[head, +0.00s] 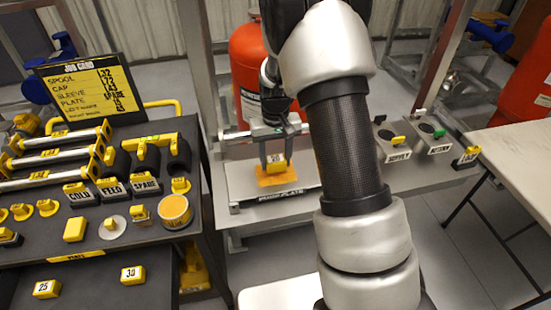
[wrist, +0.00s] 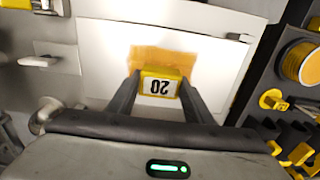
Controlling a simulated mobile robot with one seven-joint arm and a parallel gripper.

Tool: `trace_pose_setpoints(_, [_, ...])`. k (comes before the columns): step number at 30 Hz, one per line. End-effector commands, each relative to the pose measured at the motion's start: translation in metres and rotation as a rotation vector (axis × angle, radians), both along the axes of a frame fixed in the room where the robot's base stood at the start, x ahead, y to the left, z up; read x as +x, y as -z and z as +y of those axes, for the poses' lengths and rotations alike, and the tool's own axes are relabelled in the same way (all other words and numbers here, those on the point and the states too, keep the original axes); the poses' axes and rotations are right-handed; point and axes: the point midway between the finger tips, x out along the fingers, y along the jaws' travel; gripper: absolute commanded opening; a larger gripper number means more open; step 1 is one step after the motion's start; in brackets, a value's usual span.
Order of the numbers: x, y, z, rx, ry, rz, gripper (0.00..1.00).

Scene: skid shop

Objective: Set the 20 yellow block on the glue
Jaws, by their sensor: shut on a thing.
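The yellow block marked 20 (head: 277,161) is between the fingers of my gripper (head: 275,156), which is shut on it. In the wrist view the block (wrist: 160,84) shows its 20 label upside down between the two dark fingers (wrist: 158,92). The glue is an orange patch (head: 268,181) on a pale plate, right at the block in the head view. In the wrist view the glue (wrist: 148,56) spreads around the block's far side. I cannot tell whether the block touches the glue or hangs just above it.
The pale plate (head: 240,183) lies on a grey bench. A dark rack (head: 60,230) with yellow parts, a job card (head: 82,90) and blocks marked 25 (head: 46,289) and 30 (head: 132,274) stands at left. A red tank (head: 247,75) stands behind the bench.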

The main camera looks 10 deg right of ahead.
Motion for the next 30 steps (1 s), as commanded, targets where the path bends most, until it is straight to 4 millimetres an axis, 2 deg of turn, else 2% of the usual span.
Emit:
trace_pose_setpoints(21, [0.0,0.014,0.0,0.0,0.0,0.0,0.22])
trace_pose_setpoints(30, [0.0,0.014,0.0,0.0,0.0,0.0,0.22])
